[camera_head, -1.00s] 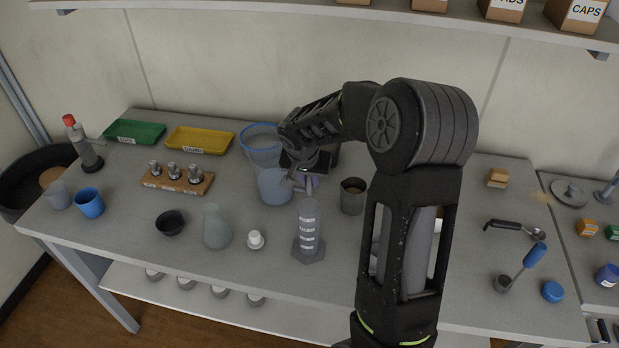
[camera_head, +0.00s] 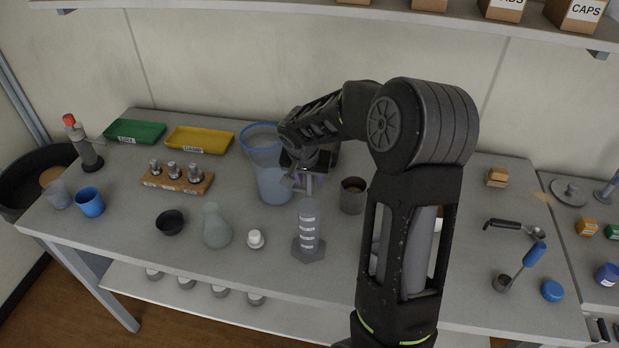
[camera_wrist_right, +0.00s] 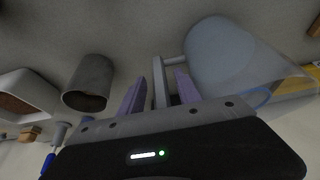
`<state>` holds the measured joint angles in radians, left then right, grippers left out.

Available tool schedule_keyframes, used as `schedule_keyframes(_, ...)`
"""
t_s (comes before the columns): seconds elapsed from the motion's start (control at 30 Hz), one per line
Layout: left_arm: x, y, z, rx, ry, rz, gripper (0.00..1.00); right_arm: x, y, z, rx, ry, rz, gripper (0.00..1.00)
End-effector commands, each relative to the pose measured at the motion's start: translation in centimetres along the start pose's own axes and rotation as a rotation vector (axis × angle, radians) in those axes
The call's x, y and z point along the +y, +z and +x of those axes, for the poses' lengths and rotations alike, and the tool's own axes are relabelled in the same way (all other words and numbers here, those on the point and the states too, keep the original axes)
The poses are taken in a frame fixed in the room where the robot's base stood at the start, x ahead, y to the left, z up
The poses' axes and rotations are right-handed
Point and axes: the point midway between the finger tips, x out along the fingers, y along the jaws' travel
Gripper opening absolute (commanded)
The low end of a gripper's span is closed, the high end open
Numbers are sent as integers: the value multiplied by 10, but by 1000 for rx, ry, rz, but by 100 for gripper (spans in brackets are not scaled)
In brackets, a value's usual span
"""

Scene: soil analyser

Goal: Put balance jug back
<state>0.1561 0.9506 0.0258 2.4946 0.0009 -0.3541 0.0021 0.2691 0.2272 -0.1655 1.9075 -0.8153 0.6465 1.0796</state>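The jug (camera_head: 272,182) is translucent blue-grey with a blue rim and stands on the bench near the middle. In the right wrist view, the jug (camera_wrist_right: 235,58) fills the upper right, with its handle bar reaching towards my fingers. My right gripper (camera_head: 305,182) is low at the jug's right side. In the right wrist view, the two purple fingers of my right gripper (camera_wrist_right: 160,85) are apart, with the handle between them and gaps visible on both sides. My arm hides part of the bench behind it. My left gripper is not in view.
A grey metal cup (camera_head: 353,195) stands close right of the gripper. A labelled cylinder (camera_head: 308,232) stands in front, with a white-capped item (camera_head: 255,239) and a flask (camera_head: 216,228) to its left. Green (camera_head: 135,131) and yellow trays (camera_head: 199,139) lie at the back left.

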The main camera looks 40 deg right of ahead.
Motion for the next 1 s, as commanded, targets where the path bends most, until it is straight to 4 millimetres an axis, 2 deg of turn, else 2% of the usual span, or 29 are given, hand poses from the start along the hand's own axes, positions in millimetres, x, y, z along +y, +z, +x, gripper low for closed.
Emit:
schedule_keyframes(0.17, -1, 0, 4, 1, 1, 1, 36, -1, -1, -24, 4, -4, 1, 40)
schedule_keyframes(0.5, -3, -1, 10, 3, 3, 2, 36, -1, 0, -94, 3, -5, 1, 40)
schedule_keyframes(0.6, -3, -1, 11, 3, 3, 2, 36, 0, 0, -108, 2, -3, 1, 40)
schedule_keyframes(0.73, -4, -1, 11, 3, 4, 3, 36, 0, 0, -118, 1, -2, 0, 40)
schedule_keyframes(1.0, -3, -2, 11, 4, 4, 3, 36, 0, 0, -120, 0, -1, 0, 40)
